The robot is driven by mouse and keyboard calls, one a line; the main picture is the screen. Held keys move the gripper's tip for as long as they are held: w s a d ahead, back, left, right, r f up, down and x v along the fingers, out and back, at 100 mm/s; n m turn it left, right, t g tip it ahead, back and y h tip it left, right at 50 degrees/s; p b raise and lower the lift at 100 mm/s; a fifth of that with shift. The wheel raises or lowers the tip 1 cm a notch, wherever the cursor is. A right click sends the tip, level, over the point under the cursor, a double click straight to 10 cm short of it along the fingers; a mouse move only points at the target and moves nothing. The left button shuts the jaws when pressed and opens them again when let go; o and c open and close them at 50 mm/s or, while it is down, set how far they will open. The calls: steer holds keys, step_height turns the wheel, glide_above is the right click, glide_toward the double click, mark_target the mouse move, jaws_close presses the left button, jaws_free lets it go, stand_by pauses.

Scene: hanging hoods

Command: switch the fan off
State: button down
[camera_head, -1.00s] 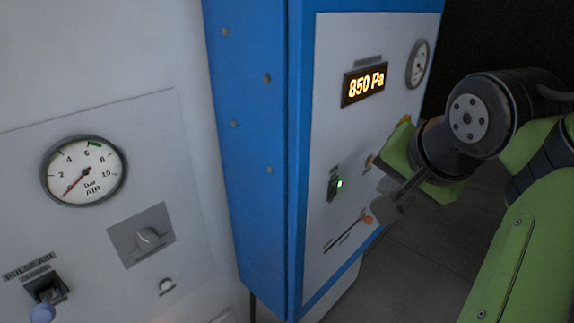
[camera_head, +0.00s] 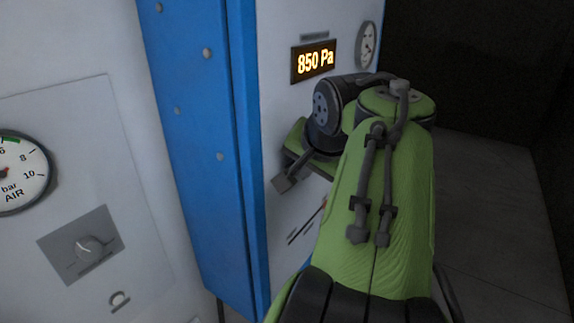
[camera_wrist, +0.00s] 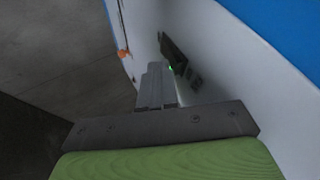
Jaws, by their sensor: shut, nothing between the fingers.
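My gripper (camera_head: 287,182) is shut and empty, in front of the white control panel (camera_head: 281,100) on the blue cabinet. I cannot tell whether the fingers touch the switch. In the head view my gripper and arm hide the switch and its lamp. No label reading fan is legible. The display (camera_head: 313,62) above reads 850 Pa.
An orange-red handle (camera_wrist: 123,53) with slots beside it sits on the same panel. A round gauge (camera_head: 366,44) is at the panel's upper right. A white panel at left carries an air gauge (camera_head: 20,172) and a knob (camera_head: 88,247). Dark floor lies open to the right.

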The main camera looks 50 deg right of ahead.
steer(key=shift+w+r, duration=0.1)
steer(key=shift+w, duration=0.2)
steer(key=shift+r+p, duration=0.15)
steer(key=shift+p, duration=0.15)
steer(key=shift+r+p, duration=0.7)
steer(key=shift+p, duration=0.05)
